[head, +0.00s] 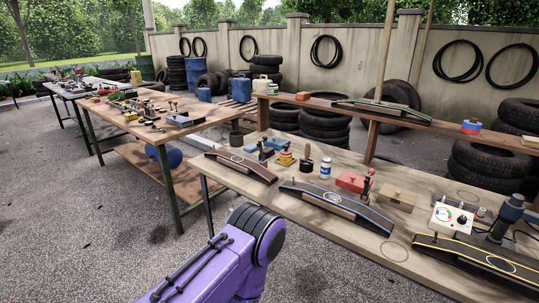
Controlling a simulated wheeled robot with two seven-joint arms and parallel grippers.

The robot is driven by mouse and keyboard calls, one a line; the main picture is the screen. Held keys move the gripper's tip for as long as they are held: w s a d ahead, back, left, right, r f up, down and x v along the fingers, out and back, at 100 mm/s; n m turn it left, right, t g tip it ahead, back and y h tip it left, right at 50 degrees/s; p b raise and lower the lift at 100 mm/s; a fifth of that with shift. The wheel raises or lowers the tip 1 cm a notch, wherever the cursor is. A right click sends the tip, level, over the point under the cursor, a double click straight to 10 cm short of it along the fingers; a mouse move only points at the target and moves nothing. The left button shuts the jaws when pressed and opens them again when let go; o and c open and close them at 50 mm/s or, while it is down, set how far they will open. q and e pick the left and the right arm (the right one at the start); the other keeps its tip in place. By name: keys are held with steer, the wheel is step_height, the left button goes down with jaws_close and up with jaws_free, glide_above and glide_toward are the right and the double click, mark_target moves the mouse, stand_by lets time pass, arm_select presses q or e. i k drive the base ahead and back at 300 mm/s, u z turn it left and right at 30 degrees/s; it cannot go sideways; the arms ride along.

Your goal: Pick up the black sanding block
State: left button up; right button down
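Several long, dark curved pieces lie on the near wooden table (385,218); I cannot tell for certain which thing is the black sanding block. One dark piece with red edging (241,167) lies at the table's left end. A black one with a yellow line (482,262) lies at the lower right, partly cut off by the frame. Neither gripper is in view. A purple link of my arm shows at the bottom, in front of the table and apart from these pieces.
A raised shelf (450,130) runs behind. Another cluttered table (195,125) stands left. Tires (322,124) line the wall.

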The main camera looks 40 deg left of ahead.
mark_target(268, 152)
steer(key=u, duration=2.65)
steer(key=i, duration=2.1)
steer(key=z, duration=2.75)
